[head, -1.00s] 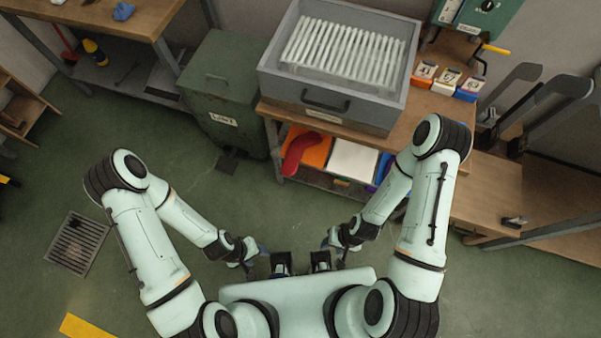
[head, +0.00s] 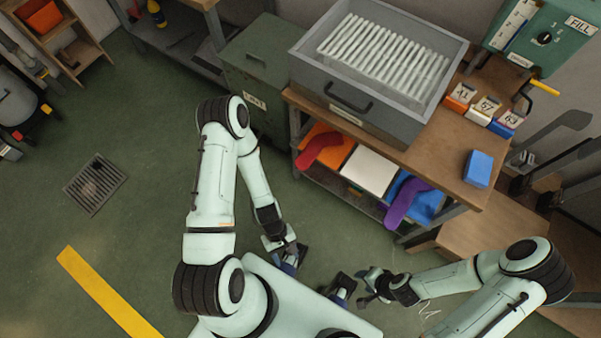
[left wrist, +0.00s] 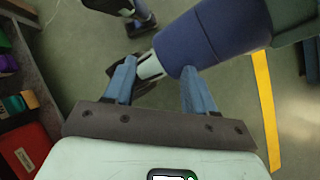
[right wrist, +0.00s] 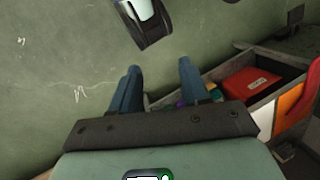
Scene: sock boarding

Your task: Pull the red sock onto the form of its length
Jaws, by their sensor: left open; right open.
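The red sock (head: 318,148) lies curved over an orange tray on the shelf under the bench. A red strip at the right edge of the right wrist view may be the same sock. Dark, flat, bent forms (head: 556,124) rise at the right, beyond the bench end; their lengths cannot be read. My left gripper (head: 291,259) is open and empty, low near my base; its fingers show in the left wrist view (left wrist: 160,88). My right gripper (head: 366,288) is open and empty, also near my base; its fingers show in the right wrist view (right wrist: 160,86). Both are apart from the sock.
A purple sock (head: 405,203) lies on a blue tray beside a white tray (head: 369,170).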

